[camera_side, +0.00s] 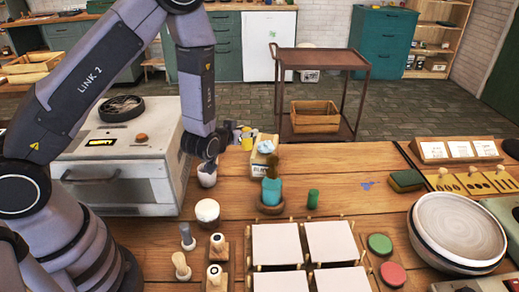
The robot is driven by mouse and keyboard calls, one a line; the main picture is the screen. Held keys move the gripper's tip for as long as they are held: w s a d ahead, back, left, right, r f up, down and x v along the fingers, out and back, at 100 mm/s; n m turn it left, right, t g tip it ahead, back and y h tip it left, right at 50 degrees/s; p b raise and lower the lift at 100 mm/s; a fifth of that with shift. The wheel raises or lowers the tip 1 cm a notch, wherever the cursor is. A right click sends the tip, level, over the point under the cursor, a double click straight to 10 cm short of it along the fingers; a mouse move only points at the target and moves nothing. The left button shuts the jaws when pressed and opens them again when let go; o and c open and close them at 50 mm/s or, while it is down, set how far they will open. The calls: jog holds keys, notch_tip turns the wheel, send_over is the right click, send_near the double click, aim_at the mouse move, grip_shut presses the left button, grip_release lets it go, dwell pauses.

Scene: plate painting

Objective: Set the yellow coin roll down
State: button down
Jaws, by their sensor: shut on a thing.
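My gripper (241,136) is at the end of my arm, above the table's back edge, left of centre. It is shut on the yellow coin roll (247,143), which shows as a small yellow piece at the fingertips. The fingers are small and partly hide the roll. The roll appears raised above the wooden table (345,185); its exact height cannot be told. A green roll (313,199) stands upright on the table to the right of and nearer than my gripper.
White square tiles (277,244) fill the front middle. Stacked plates (458,232) are at the right, an oven (120,160) at the left.

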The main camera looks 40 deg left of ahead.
jog(key=shift+s+d+f+n+g+y, duration=0.35)
jog(key=shift+s+f+n+y, duration=0.5)
jog(key=shift+f, duration=1.4)
jog(key=shift+s+d+f+n+g+y, duration=0.15)
jog(key=shift+s+f+n+g+y, duration=0.55)
jog(key=shift+f, duration=1.55)
jog(key=shift+s+d+f+n+g+y, duration=0.3)
jog(key=shift+s+f+n+y, duration=0.6)
jog(key=shift+f, duration=1.35)
jog(key=shift+f, duration=0.55)
jog(key=c, duration=0.8)
grip_release()
jog(key=shift+o, duration=0.2)
